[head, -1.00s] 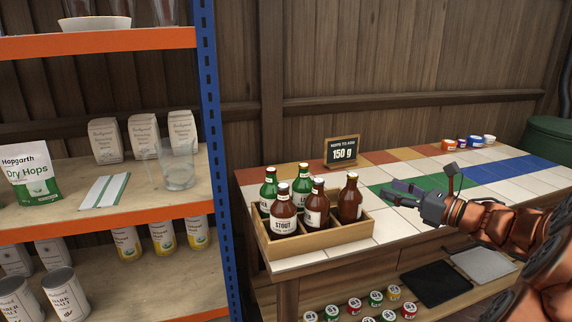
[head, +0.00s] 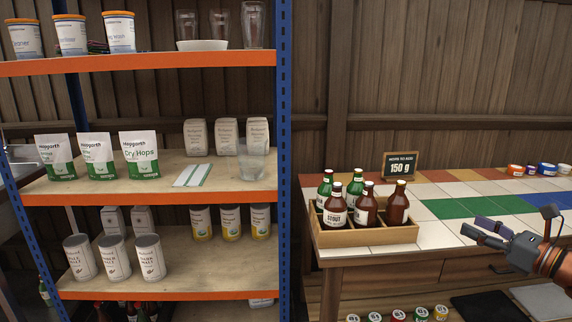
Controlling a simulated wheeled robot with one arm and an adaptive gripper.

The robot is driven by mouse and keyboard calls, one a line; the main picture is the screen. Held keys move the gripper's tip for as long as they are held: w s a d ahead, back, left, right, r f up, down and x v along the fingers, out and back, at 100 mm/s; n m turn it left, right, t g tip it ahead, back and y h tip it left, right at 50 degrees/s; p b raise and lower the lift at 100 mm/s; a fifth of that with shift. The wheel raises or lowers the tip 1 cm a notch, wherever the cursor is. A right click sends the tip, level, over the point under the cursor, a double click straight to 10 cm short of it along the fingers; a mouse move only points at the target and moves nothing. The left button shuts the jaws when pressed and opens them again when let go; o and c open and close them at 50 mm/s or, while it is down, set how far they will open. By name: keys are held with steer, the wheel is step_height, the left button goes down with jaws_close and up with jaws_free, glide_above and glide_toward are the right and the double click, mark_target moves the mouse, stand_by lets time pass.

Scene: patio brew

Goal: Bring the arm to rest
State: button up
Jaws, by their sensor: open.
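My gripper (head: 484,232) is at the right of the head view, in front of and partly over the tiled counter (head: 440,233). Its two dark fingers point left and are apart, with nothing between them. My arm comes in from the right edge. The wooden crate (head: 366,237) of green and brown bottles (head: 397,203) stands on the counter, to the left of my gripper and apart from it.
A blue and orange shelf (head: 150,201) at the left holds hop bags (head: 138,158), tins (head: 149,257) and glasses (head: 254,25). A small sign (head: 400,165) stands behind the crate. Small tubs (head: 547,169) sit at the counter's back right. Colourful-lidded jars (head: 398,315) are below.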

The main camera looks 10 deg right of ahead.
steer(key=w+m+h, duration=0.8)
steer(key=w+m, duration=0.1)
steer(key=m, duration=0.4)
steer(key=s+a+f+m+g+h, duration=0.35)
steer(key=a+f+m+g, duration=0.2)
steer(key=m, duration=0.65)
steer(key=s+a+f+m+g+y, duration=0.2)
steer(key=s+a+f+m+g, duration=0.25)
steer(key=s+a, duration=0.55)
steer(key=s+a+f+m+g+y, duration=0.1)
steer(key=s+a+f+m+g, duration=0.4)
steer(key=s+a, duration=0.45)
steer(key=s+a+f+m+g+y, duration=0.3)
steer(key=s+a+m, duration=0.4)
steer(key=s, duration=0.6)
step_height(320, 180, up, 24)
steer(key=n+h+p, duration=0.1)
steer(key=p, duration=2.1)
steer(key=shift+s+a+f, duration=0.15)
steer(key=shift+s, duration=0.2)
